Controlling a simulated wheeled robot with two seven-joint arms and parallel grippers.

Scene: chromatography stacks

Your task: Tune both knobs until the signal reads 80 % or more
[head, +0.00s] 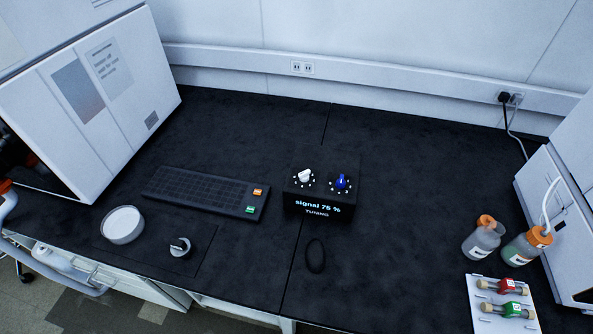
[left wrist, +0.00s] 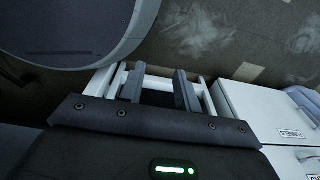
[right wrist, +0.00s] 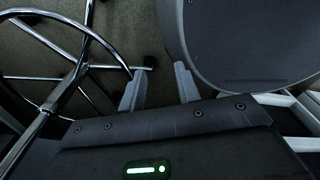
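A black tuning box (head: 320,195) stands on the dark bench in the head view. Its display (head: 318,206) reads "signal 75 %" with "TUNING" below. A white knob (head: 304,176) is on its top left and a blue knob (head: 341,181) on its top right, each ringed by white marks. Neither gripper is in the head view. In the left wrist view my left gripper (left wrist: 158,88) is open and empty, above the floor beside white drawers. In the right wrist view my right gripper (right wrist: 160,88) is open and empty, above the floor near a chrome chair base.
A black keyboard (head: 205,190) lies left of the box, with a white dish (head: 123,225) and small black knob-like object (head: 180,247) nearer the front. A mouse (head: 315,255) lies before the box. Bottles (head: 482,240) and a vial tray (head: 480,318) stand right. Bench around the box is clear.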

